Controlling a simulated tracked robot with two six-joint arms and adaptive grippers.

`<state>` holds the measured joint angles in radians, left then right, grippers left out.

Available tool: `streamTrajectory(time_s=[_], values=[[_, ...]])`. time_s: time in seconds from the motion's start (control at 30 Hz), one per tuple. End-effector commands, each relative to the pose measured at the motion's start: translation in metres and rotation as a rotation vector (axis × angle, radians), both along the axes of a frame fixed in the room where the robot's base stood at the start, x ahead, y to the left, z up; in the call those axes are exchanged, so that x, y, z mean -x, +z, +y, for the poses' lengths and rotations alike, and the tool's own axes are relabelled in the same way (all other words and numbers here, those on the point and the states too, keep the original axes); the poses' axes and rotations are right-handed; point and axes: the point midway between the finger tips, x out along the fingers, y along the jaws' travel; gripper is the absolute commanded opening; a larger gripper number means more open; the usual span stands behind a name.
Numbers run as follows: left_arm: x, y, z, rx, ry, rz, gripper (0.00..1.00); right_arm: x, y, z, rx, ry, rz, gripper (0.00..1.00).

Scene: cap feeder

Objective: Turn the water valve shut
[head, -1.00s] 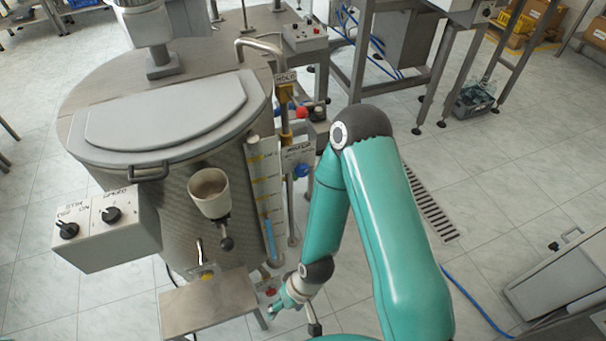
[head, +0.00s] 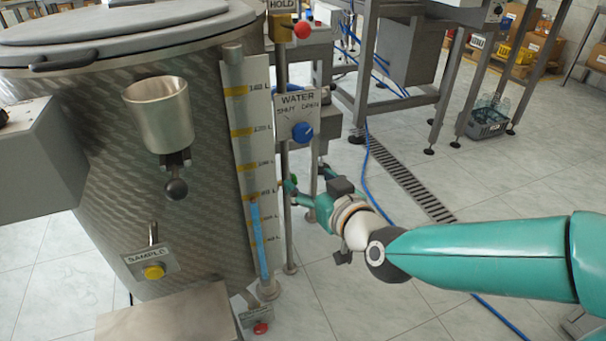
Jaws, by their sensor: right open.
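The water valve is a blue knob (head: 302,132) on a grey panel marked WATER, SHUT and OPEN (head: 296,104), right of the tank's level gauge. Which mark the knob points to is too small to tell. My right gripper (head: 287,191) is open, low and a little below the knob, beside the thin upright pipe. Its teal fingers point left, and it is apart from the knob. Part of the fingers is hard to make out against the pipes. My left gripper is not in view.
The steel tank (head: 100,160) with its level gauge (head: 250,150) stands left. A red ball knob (head: 302,30) is above the panel. A yellow SAMPLE knob (head: 153,271) and a red knob (head: 260,328) are low. Floor to the right is mostly free.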

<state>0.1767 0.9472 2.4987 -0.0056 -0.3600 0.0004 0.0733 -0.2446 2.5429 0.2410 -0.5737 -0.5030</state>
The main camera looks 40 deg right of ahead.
Motion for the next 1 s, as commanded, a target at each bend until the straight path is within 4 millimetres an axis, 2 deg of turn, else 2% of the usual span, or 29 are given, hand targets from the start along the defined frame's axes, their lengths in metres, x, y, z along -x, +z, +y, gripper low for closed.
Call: streamTrajectory(time_s=[0.03, 0.1, 0.2, 0.33, 0.47, 0.67, 0.9, 1.0], values=[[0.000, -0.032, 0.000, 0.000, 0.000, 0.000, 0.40, 0.009, -0.009, -0.007, 0.018, -0.021, -0.057, 0.74], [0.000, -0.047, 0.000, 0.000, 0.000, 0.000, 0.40, 0.019, -0.001, -0.015, 0.037, -0.046, -0.115, 0.74], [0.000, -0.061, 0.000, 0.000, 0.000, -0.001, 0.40, 0.031, 0.008, -0.023, 0.056, -0.073, -0.174, 0.74], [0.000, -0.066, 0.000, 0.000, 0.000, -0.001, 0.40, 0.039, 0.016, -0.029, 0.070, -0.092, -0.211, 0.74], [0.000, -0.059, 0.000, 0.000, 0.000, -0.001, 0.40, 0.036, 0.021, -0.032, 0.074, -0.099, -0.215, 0.74], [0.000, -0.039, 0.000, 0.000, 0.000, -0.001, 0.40, 0.018, 0.023, -0.036, 0.074, -0.098, -0.209, 0.74], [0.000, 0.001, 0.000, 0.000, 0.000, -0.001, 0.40, -0.008, 0.025, -0.042, 0.074, -0.100, -0.207, 0.74], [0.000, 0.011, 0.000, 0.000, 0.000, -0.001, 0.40, -0.019, 0.022, -0.044, 0.069, -0.094, -0.211, 0.74]])
